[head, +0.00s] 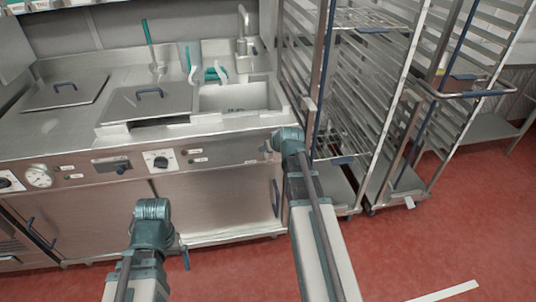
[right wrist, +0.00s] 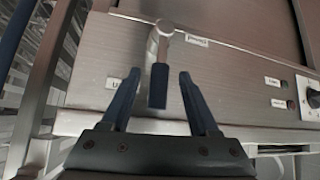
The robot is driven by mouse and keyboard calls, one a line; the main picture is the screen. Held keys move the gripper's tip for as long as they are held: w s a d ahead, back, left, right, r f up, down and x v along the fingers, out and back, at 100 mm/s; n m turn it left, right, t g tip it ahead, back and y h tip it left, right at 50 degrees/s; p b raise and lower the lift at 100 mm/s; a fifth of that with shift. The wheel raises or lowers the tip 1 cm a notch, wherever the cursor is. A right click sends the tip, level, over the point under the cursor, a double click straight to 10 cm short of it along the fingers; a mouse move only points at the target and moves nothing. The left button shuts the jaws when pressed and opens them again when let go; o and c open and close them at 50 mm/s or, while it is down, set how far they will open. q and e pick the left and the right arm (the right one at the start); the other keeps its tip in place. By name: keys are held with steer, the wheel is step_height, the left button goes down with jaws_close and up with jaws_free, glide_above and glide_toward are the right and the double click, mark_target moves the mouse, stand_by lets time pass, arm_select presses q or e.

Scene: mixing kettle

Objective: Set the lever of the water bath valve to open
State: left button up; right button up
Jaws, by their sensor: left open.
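The valve lever (right wrist: 158,80) shows in the right wrist view as a metal elbow with a blue grip hanging down from the panel. My right gripper (right wrist: 159,88) is open, with one blue finger on each side of the grip and a gap on both sides. In the head view my right wrist (head: 288,140) is at the right end of the counter's front panel and mostly hides the lever. My left gripper (head: 184,258) is open, low in front of the cabinet, largely hidden by its own wrist. A label (right wrist: 196,40) sits right of the lever's pivot; its text is too blurred to read.
Lids with blue handles and an open basin (head: 235,97) are on the counter. A tall wire rack (head: 365,90) stands close to the right of my right arm. Red floor is clear in front.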

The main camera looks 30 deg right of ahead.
steer(key=p+v, duration=0.5)
steer(key=v, duration=0.2)
stand_by(0.4)
steer(key=shift+a, duration=0.1)
steer(key=s+a+n+g+y+p, duration=0.1)
steer(key=s+a+g+p, duration=0.15)
steer(key=a, duration=0.75)
steer(key=s+a+n+g+y+p, duration=0.15)
steer(key=s+a, duration=0.25)
steer(key=a, duration=0.5)
steer(key=s+a+r+n+g+h+p, duration=0.2)
steer(key=s+a+g+h+p, duration=0.1)
steer(key=s+a, duration=0.8)
steer(key=shift+s+g+p, duration=0.5)
steer(key=shift+s+g, duration=0.65)
steer(key=shift+g, duration=0.05)
